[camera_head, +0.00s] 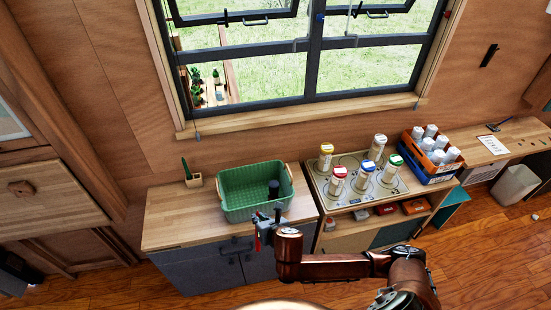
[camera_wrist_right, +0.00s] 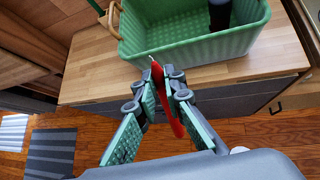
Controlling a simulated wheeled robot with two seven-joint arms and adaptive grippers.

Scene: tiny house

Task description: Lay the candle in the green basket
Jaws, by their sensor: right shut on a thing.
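The green basket (camera_head: 238,213) stands on the wooden top of the counter below the window. It also shows in the right wrist view (camera_wrist_right: 190,48). A dark upright object (camera_head: 273,189) is inside it, toward the right side. My right gripper (camera_head: 262,222) is shut on the red candle (camera_wrist_right: 158,76), in front of the basket. In the right wrist view the candle sits between the fingertips (camera_wrist_right: 161,80), its wick end toward the basket and its other end toward the wrist. The candle is outside the basket. My left gripper is not in view.
A small wooden pot with a green plant (camera_head: 192,176) stands left of the basket. A cooktop (camera_head: 350,196) with several lidded jars is to the right. A blue and orange crate (camera_head: 430,168) of bottles is farther right.

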